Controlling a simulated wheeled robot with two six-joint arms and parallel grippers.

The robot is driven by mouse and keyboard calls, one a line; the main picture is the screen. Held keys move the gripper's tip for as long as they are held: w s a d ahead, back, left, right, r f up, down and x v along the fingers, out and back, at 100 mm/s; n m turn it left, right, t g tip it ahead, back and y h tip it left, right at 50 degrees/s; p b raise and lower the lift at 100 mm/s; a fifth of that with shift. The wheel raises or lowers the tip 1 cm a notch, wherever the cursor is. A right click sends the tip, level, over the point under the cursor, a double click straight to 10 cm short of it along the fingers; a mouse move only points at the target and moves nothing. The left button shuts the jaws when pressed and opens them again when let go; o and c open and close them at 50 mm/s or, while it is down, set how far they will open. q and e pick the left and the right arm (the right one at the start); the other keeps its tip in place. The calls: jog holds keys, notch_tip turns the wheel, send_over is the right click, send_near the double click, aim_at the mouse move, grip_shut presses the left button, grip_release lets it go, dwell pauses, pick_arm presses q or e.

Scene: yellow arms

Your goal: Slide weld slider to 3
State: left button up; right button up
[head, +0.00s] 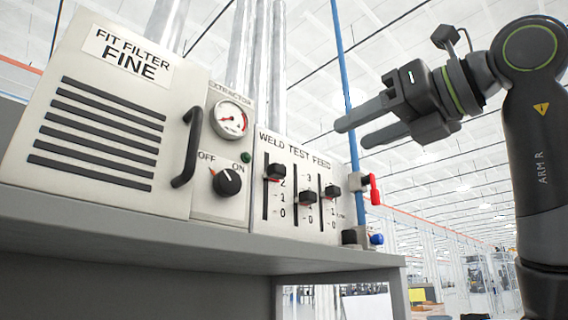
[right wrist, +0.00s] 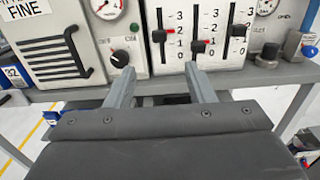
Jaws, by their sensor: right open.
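The weld slider's dark knob (head: 276,172) is the leftmost of three on the WELD TEST FEED panel (head: 296,152). In the head view it hides the spot above the 2. In the right wrist view the same knob (right wrist: 158,36) appears beside the 2 to 1 marks, so its exact setting is hard to tell. My right gripper (head: 354,131) is open and empty, in front of the panel and apart from it. In the right wrist view its fingertips (right wrist: 160,71) point at the panel, below the weld knob. My left gripper is not in view.
The test knob (head: 307,197) and feed knob (head: 332,191) sit close right of the weld slider. Left are the extractor dial (head: 227,181), gauge (head: 230,120) and filter handle (head: 188,147). A red valve handle (head: 374,189) is at right. A grey shelf (head: 180,246) runs below.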

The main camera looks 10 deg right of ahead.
aim_at(281, 166)
jog(key=p+x, duration=0.5)
jog(key=x, duration=1)
jog(key=shift+a+r+p, duration=0.1)
jog(key=shift+a+p, duration=0.1)
jog(key=shift+p, duration=0.1)
jog(key=shift+w+a, duration=0.45)
jog(key=shift+w, duration=0.1)
jog(key=shift+c, duration=0.4)
grip_shut()
